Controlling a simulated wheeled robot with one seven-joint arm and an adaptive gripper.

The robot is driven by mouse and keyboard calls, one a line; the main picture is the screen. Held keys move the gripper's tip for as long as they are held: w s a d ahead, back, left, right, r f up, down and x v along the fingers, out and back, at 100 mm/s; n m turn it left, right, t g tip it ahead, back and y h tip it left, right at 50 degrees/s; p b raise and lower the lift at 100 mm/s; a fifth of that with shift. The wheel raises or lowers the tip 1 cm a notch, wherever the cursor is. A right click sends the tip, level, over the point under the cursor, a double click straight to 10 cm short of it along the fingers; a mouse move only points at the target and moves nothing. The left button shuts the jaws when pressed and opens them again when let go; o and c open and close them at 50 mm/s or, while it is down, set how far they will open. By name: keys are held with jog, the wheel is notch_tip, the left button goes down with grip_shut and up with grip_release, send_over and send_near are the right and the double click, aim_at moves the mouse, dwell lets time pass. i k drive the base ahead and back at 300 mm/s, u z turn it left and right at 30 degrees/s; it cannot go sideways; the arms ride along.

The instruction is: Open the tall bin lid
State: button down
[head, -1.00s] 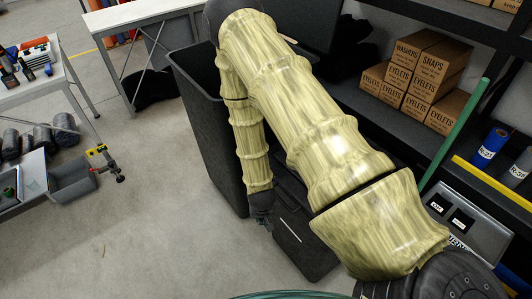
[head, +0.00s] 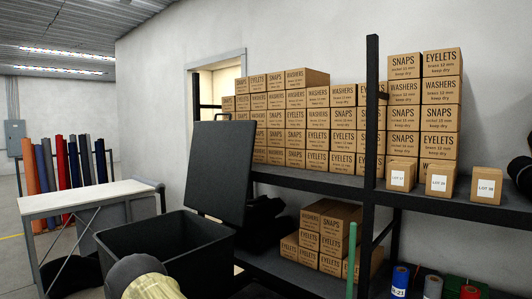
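The tall dark bin (head: 180,262) stands at the lower left in the head view, its mouth open and its inside dark. Its flat dark lid (head: 220,170) stands raised, nearly upright, at the right rear of the bin, with a thin handle on its top edge. Part of my own arm crosses in front of the bin at the bottom edge. My gripper is out of the picture, so its fingers and anything in them are hidden.
A white-topped table (head: 85,197) stands left of the bin, with coloured rolls (head: 65,165) behind it. Black shelving (head: 300,185) holding many cartons (head: 315,135) runs behind and right of the bin. A green pole (head: 351,260) stands upright before the lower shelf.

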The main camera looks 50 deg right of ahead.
aim_at(219, 168)
jog(key=u, duration=0.1)
jog(key=i, duration=0.6)
jog(key=z, duration=0.75)
jog(key=i, duration=0.55)
jog(key=z, duration=0.55)
